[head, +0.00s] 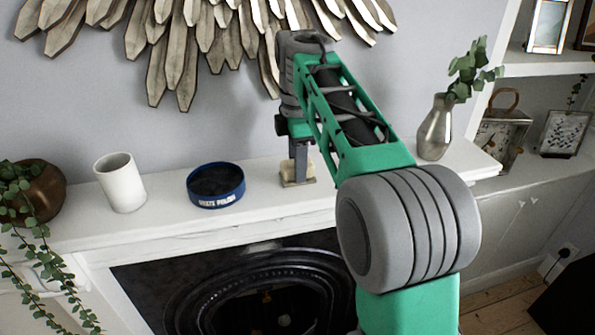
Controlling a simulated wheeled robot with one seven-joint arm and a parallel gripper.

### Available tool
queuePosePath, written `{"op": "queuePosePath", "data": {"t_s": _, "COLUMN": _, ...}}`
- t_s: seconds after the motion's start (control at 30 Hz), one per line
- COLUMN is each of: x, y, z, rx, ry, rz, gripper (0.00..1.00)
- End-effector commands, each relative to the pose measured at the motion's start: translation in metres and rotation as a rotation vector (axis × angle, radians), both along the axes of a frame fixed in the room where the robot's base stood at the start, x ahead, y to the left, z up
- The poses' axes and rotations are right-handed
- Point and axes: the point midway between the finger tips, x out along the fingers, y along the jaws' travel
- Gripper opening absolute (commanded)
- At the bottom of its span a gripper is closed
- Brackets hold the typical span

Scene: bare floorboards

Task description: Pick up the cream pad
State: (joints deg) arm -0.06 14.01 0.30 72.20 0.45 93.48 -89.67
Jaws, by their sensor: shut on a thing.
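The cream pad (297,181) is a small pale block at the mantel shelf, right of the blue tin. My gripper (298,173) points straight down and is shut on the pad from above. The pad sits at or just above the white shelf top; I cannot tell whether it touches. My arm hides the shelf to the right of the pad, and the far side of the gripper is hidden.
On the white mantel shelf (80,222) stand a white cup (121,184), a blue round tin (216,187), a brown plant pot (38,188) and a silver vase (435,130). A wooden wall decoration (225,35) hangs close above. A fireplace (250,295) is below.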

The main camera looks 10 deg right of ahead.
Motion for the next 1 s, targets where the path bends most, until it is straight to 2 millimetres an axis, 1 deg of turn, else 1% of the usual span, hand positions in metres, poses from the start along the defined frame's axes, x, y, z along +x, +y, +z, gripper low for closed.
{"op": "queuePosePath", "data": {"t_s": 0.07, "x": 0.0, "y": 0.0, "z": 0.0, "rx": 0.0, "ry": 0.0, "rz": 0.0, "gripper": 0.0}}
{"op": "queuePosePath", "data": {"t_s": 0.37, "x": 0.0, "y": 0.0, "z": 0.003, "rx": 0.0, "ry": 0.0, "rz": 0.0, "gripper": 0.0}}
{"op": "queuePosePath", "data": {"t_s": 0.47, "x": 0.001, "y": 0.0, "z": 0.011, "rx": 0.0, "ry": -0.003, "rz": 0.0, "gripper": 0.0}}
{"op": "queuePosePath", "data": {"t_s": 0.57, "x": 0.002, "y": 0.0, "z": 0.03, "rx": 0.0, "ry": -0.006, "rz": 0.0, "gripper": 0.0}}
{"op": "queuePosePath", "data": {"t_s": 0.67, "x": -0.02, "y": -0.002, "z": 0.054, "rx": -0.001, "ry": -0.008, "rz": 0.0, "gripper": 0.0}}
{"op": "queuePosePath", "data": {"t_s": 0.8, "x": -0.054, "y": -0.004, "z": 0.095, "rx": -0.001, "ry": -0.007, "rz": -0.001, "gripper": 0.0}}
{"op": "queuePosePath", "data": {"t_s": 0.83, "x": -0.065, "y": -0.005, "z": 0.094, "rx": -0.001, "ry": -0.006, "rz": -0.001, "gripper": 0.0}}
{"op": "queuePosePath", "data": {"t_s": 0.9, "x": -0.087, "y": -0.007, "z": 0.103, "rx": -0.001, "ry": -0.005, "rz": 0.0, "gripper": 0.0}}
{"op": "queuePosePath", "data": {"t_s": 1.0, "x": -0.112, "y": -0.009, "z": 0.117, "rx": -0.001, "ry": -0.004, "rz": 0.0, "gripper": 0.0}}
